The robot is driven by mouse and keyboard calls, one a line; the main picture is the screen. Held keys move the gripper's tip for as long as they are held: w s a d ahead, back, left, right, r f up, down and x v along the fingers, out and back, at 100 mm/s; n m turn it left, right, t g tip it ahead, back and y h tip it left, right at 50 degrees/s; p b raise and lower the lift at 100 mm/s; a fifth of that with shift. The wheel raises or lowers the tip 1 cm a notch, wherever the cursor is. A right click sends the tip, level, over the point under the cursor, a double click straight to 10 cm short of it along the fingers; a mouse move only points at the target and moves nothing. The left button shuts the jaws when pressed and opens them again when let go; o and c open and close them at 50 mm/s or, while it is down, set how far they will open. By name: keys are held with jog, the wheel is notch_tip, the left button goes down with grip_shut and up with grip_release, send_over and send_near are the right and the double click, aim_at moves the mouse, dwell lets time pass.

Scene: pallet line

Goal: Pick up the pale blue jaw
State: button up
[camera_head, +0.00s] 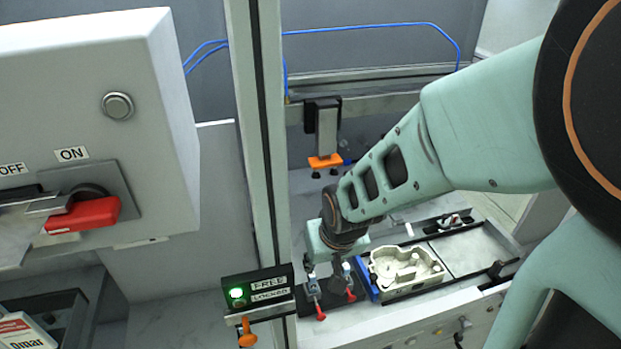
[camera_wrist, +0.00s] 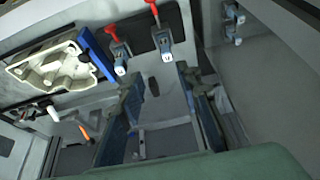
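No part stands out clearly as the pale blue jaw. A bright blue bar (camera_head: 367,278) lies along the left end of a cream metal casting (camera_head: 405,267); the bar also shows in the wrist view (camera_wrist: 97,53). Two small clamps with pale blue-grey bodies and red tips, one at left (camera_head: 313,289) and one at right (camera_head: 347,275), stand left of the bar. They also show in the wrist view, left (camera_wrist: 121,57) and right (camera_wrist: 164,42). My gripper (camera_wrist: 160,88) is open, its fingers apart and nothing between them, just short of the clamps. In the head view its fingers cannot be made out.
A lit sign box (camera_head: 257,289) marked FREE and LOCKED, with an orange knob (camera_head: 247,333), stands left of the clamps. A pale post (camera_head: 254,130) rises behind it. A switch cabinet with a red handle (camera_head: 85,216) fills the left.

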aim_at(312, 275)
jog(key=x, duration=0.1)
jog(key=b+x, duration=0.1)
jog(key=x, duration=0.1)
jog(key=b+x, duration=0.1)
jog(key=shift+s+a+f, duration=0.2)
jog(key=shift+a+f, duration=0.15)
jog(key=shift+f, duration=0.1)
jog(key=shift+a+b+x, duration=0.15)
jog(key=shift+b+x, duration=0.5)
jog(key=shift+x, duration=0.9)
jog(key=shift+a+b+x, duration=0.15)
jog(key=shift+b+x, duration=0.5)
jog(key=shift+x, duration=0.9)
jog(key=shift+w+r, duration=0.1)
grip_shut()
